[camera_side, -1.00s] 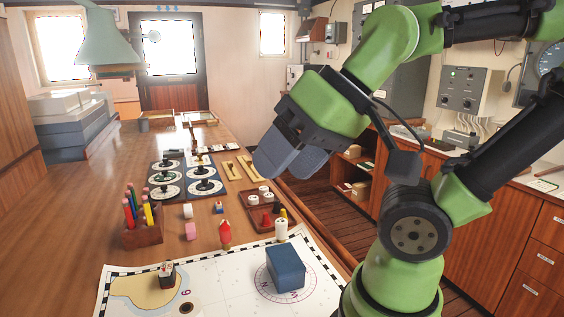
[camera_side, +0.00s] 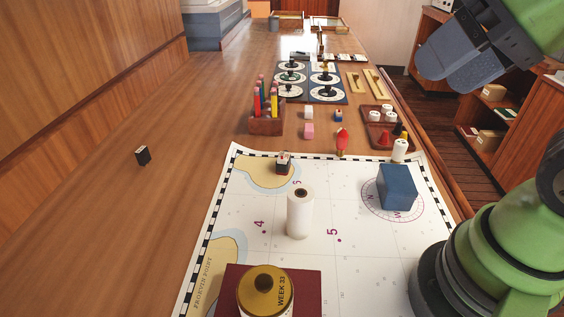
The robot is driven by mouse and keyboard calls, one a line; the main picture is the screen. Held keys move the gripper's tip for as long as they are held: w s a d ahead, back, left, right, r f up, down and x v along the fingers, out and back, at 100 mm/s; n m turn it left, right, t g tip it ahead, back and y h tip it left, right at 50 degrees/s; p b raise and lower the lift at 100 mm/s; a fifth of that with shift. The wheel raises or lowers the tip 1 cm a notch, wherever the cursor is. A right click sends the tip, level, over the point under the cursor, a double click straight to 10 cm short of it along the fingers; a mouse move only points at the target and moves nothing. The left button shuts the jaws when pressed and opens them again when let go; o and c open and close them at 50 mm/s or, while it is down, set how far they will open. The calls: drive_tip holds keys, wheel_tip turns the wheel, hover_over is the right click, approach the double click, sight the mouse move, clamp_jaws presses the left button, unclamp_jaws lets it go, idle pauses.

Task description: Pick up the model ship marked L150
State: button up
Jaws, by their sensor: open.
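My gripper (camera_side: 450,75) is at the upper right, with blue-grey fingers, in the air beyond the table's right edge. It is open and I see nothing in it. I cannot read the mark L150 anywhere. Several small dark pieces, possibly model ships, stand on white discs on two dark boards (camera_side: 307,86) in the middle of the table. My gripper is well to their right and apart from them. A small black, white and red piece (camera_side: 283,164) stands on the chart; I cannot tell whether it is a ship.
The chart (camera_side: 340,270) holds a blue box (camera_side: 397,187), a white cylinder (camera_side: 299,213) and a gold-topped tin (camera_side: 265,291). A pencil holder (camera_side: 266,122) and a red-brown tray (camera_side: 367,121) stand behind it. A small black block (camera_side: 143,155) sits at left, with bare wood around it.

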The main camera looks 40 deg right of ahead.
drive_tip(key=shift+o, duration=0.3)
drive_tip(key=m+g+h, duration=0.4)
drive_tip(key=m+h, duration=0.1)
drive_tip(key=m, duration=0.1)
hover_over(282, 159)
drive_tip(key=s+a, duration=0.2)
drive_tip(key=a, duration=0.1)
wheel_tip(282, 159, down, 20)
drive_tip(key=f, duration=0.1)
drive_tip(key=shift+m+g+h, duration=0.3)
drive_tip(key=x, duration=0.4)
drive_tip(key=shift+a+f, duration=0.1)
drive_tip(key=shift+a, duration=0.05)
drive_tip(key=shift+x, duration=2.95)
drive_tip(key=c, duration=1)
